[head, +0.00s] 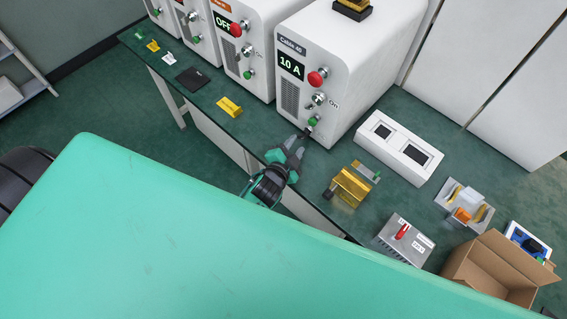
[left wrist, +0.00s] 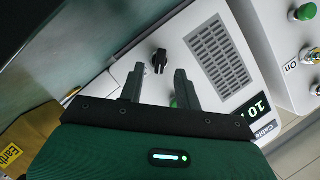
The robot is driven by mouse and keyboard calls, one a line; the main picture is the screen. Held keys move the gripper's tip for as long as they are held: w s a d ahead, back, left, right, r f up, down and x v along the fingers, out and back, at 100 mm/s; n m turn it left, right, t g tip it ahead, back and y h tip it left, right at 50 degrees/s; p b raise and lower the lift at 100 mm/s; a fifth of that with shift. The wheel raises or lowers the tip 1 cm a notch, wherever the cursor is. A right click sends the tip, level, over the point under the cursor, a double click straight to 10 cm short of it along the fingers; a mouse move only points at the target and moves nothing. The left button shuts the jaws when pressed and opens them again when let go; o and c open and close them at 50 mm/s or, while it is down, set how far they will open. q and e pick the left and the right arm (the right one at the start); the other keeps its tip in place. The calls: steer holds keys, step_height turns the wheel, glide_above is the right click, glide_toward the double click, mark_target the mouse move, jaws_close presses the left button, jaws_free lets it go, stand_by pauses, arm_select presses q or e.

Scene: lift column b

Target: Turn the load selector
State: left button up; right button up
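A white power unit labelled Cable 40 (head: 350,60) shows "10 A" on its display. A small black knob (left wrist: 158,60) sits low on its front panel. A grey box with a red lever (head: 403,232) stands at the right of the bench. No readable label tells me which one is the load selector. My left gripper (head: 291,150) is in front of the unit's lower front. In the left wrist view its fingers (left wrist: 158,84) are apart and empty, with the knob beyond the gap, not gripped. A green button (left wrist: 174,103) is partly hidden by one finger. My right gripper is out of view.
On the unit's front are a red stop button (head: 317,78), a key switch (head: 318,99) and a green button (head: 313,121). A yellow block (head: 349,187), a white socket box (head: 400,147) and a cardboard box (head: 490,270) stand right of my gripper. Another unit shows OFF (head: 224,24).

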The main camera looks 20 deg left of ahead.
arm_select(q)
steer(key=b+v, duration=0.1)
steer(key=v, duration=0.8)
steer(key=shift+s+b, duration=0.3)
steer(key=shift+a+r, duration=0.1)
steer(key=shift+r, duration=0.05)
